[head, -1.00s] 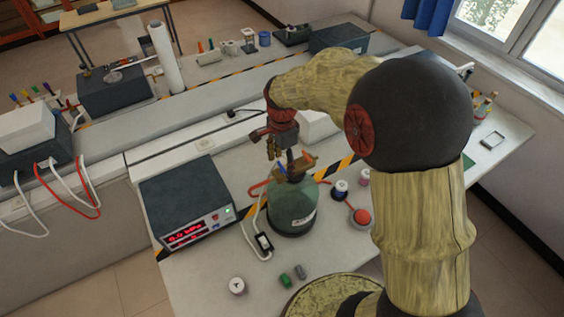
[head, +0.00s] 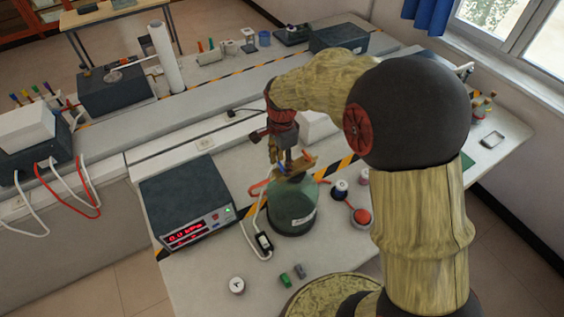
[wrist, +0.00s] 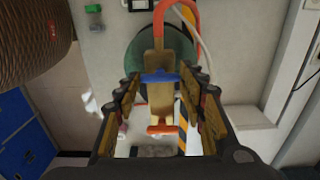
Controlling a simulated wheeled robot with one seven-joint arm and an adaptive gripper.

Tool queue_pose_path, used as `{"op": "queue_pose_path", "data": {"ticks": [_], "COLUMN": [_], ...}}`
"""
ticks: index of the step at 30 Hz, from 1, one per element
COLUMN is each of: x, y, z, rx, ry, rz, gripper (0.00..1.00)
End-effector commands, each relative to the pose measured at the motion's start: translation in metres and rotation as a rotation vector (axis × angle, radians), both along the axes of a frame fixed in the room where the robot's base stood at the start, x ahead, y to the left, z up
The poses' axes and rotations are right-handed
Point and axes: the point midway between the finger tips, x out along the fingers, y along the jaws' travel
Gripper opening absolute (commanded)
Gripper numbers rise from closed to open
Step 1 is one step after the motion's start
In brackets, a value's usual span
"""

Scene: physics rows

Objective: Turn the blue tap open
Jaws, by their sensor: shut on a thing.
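The blue tap (wrist: 160,77) is a small bar-shaped handle on a brass fitting (wrist: 155,103) above a dark green, round vessel (head: 292,212). In the wrist view the blue tap lies crosswise between the fingertips of my gripper (wrist: 161,80). My gripper is shut on it. In the head view my gripper (head: 285,158) points down over the vessel's top, and its fingers partly hide the tap. A second, orange-red handle (wrist: 162,129) sits on the same brass fitting, apart from the blue one.
An orange-red hose (wrist: 182,8) bends beside the fitting. A dark meter box (head: 187,200) with a red display stands left of the vessel. A red-topped item (head: 361,217) and small reels stand to the right. Small green and grey pieces (head: 291,275) lie in front.

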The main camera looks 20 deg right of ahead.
Motion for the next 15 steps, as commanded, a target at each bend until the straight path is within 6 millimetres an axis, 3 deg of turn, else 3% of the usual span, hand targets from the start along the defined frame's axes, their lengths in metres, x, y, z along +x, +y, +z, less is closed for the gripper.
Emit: {"op": "queue_pose_path", "data": {"ticks": [15], "x": [0.0004], "y": [0.0001], "z": [0.0001], "rx": [0.000], "ry": [-0.001], "rz": [0.082], "gripper": [0.15]}}
